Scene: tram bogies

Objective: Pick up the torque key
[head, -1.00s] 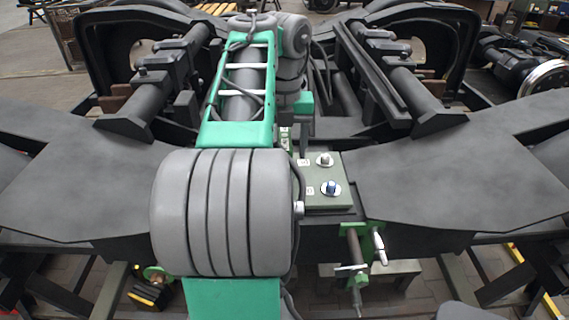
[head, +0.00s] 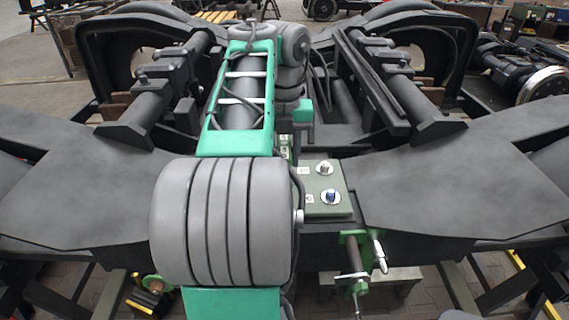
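I cannot make out for certain which item is the torque key. A green-grey box (head: 336,209) sits on the dark bogie frame, just right of my arm. On its top are two round pale plates, one with a silver-grey fitting (head: 324,168) and one with a blue fitting (head: 330,196). Small white labels lie beside them. My green and grey arm reaches forward over the bogie and bends down at its far end. My gripper's fingers do not show; the arm hides that area and the left part of the box.
The black bogie frame (head: 455,185) spreads wide to both sides. A green clamp with a screw spindle (head: 355,255) hangs at its near edge. A low grey stool or step (head: 395,278) stands below. A wheelset (head: 540,85) lies at the far right.

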